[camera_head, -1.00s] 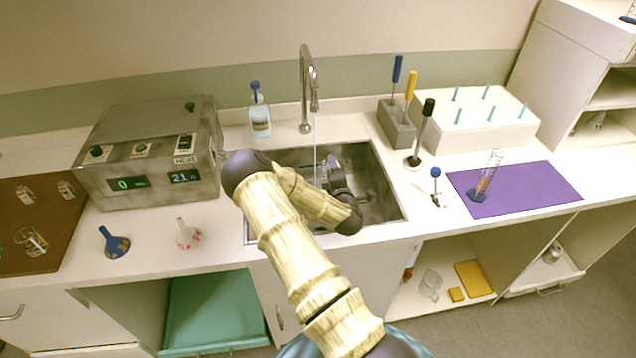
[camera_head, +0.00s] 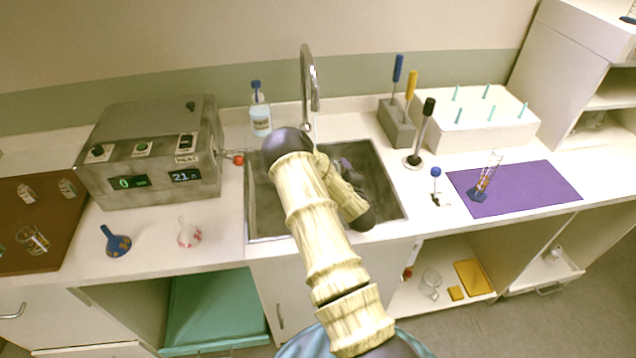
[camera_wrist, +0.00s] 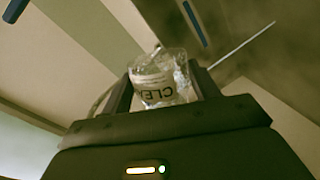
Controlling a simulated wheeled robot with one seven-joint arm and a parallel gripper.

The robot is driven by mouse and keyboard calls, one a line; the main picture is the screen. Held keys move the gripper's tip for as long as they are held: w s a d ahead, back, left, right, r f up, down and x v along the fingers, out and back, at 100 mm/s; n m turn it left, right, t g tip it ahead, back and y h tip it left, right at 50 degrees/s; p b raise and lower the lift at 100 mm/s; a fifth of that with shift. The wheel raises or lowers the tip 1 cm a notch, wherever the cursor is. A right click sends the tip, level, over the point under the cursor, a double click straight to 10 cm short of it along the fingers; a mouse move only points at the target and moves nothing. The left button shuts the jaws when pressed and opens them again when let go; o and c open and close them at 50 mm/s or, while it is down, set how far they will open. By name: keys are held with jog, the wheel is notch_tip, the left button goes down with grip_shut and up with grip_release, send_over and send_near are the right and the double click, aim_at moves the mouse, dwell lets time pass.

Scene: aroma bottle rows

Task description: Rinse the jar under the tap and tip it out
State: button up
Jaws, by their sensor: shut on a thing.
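My gripper (camera_wrist: 160,90) is shut on a clear jar (camera_wrist: 158,78) in the wrist view. The jar bears a label with dark letters, partly readable as "CLEA", and sits between the two fingers. In the head view my arm covers most of the gripper and the jar, which are down at the sink (camera_head: 262,205). The chrome tap (camera_head: 307,75) arches over the back of the sink. Its outlet is just above my arm.
A grey heating box (camera_head: 150,150) with a red knob (camera_head: 238,160) stands left of the sink. A soap bottle (camera_head: 260,115) stands behind it. A tool block (camera_head: 396,125) and a purple mat (camera_head: 535,190) lie to the right.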

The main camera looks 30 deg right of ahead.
jog(key=m, duration=0.1)
jog(key=m+y, duration=0.1)
jog(key=m, duration=0.1)
jog(key=shift+d+f+m, duration=0.2)
jog(key=shift+d+m, duration=0.1)
jog(key=shift+d, duration=0.1)
jog(key=shift+a+f+m+y, duration=0.1)
jog(key=shift+f+m+y, duration=0.05)
jog(key=shift+m+y, duration=0.2)
jog(key=shift+s+d+r+m+y, duration=0.1)
jog(key=shift+d+r+m+y, duration=0.05)
jog(key=shift+d+m, duration=0.4)
jog(key=shift+s+d+r+m+y, duration=0.1)
jog(key=shift+d+m, duration=0.35)
jog(key=shift+m, duration=0.05)
jog(key=d+m, duration=0.1)
jog(key=m, duration=0.1)
jog(key=shift+d+r+m+t+y, duration=0.2)
jog(key=shift+d+m+t+y, duration=0.1)
jog(key=shift+d+y, duration=0.1)
